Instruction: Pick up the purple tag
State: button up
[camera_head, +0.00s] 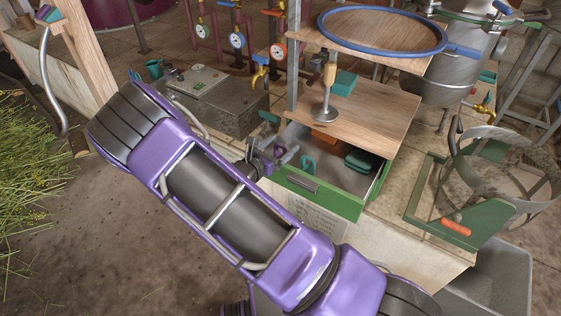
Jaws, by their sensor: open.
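My gripper (268,160) is small and partly hidden behind my own purple arm. It is at the left end of an open green drawer (318,197), and its jaws are open. A small purple piece (279,150) shows right at the gripper. I cannot tell whether it is the purple tag or part of my gripper. No other purple tag can be made out. The drawer holds a teal ring-shaped item (308,164), a dark green item (360,161) and an orange-brown block (325,139). My arm hides part of the drawer's left side.
A wooden board (375,117) over the drawer carries a metal stand with a wooden handle (329,85). A blue-rimmed round sieve (345,45) is above it. A grey metal box (215,100) stands left.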

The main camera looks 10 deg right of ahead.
grip_shut()
dwell(0.3)
